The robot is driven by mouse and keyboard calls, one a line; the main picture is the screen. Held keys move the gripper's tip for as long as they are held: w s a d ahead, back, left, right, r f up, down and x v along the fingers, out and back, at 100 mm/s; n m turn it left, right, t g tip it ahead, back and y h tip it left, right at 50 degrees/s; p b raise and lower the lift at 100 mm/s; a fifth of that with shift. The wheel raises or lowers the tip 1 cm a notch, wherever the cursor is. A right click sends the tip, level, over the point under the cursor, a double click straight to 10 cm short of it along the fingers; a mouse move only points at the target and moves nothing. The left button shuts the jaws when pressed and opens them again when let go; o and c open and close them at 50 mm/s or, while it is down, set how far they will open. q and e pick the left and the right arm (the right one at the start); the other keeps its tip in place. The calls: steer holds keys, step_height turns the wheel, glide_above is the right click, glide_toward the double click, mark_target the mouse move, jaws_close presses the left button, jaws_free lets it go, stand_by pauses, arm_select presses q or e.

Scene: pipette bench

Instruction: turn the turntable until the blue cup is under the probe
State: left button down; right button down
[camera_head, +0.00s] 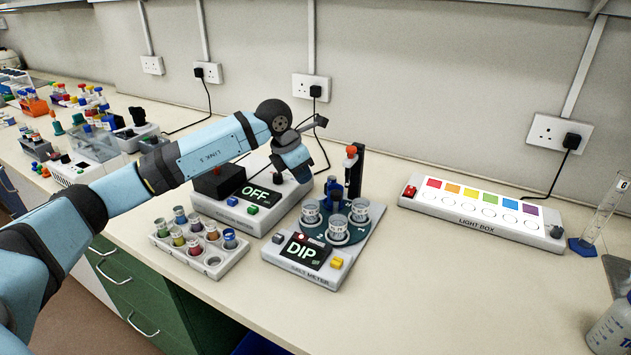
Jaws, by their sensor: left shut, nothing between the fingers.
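The turntable (355,234) is a dark teal disc on the salt meter (289,266), whose screen reads DIP. Several clear cups stand on it: one at the left (310,212), one at the front (338,229) and one at the right (360,210). I cannot tell a blue one by its contents. A dark blue part (333,188) stands behind the cups, near a black post with a red-topped probe (351,153). My left gripper (304,176) is shut and empty, above and left of the turntable, apart from it. My right gripper is out of view.
A rack (206,268) of coloured vials stands left of the salt meter. A device reading OFF (236,215) stands behind it, under my left arm. A light box (480,222) lies to the right. The bench front right of the meter is clear.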

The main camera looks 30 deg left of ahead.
mark_target(335, 208)
arm_select(q)
steer(key=x, duration=0.9)
steer(key=shift+f, duration=0.1)
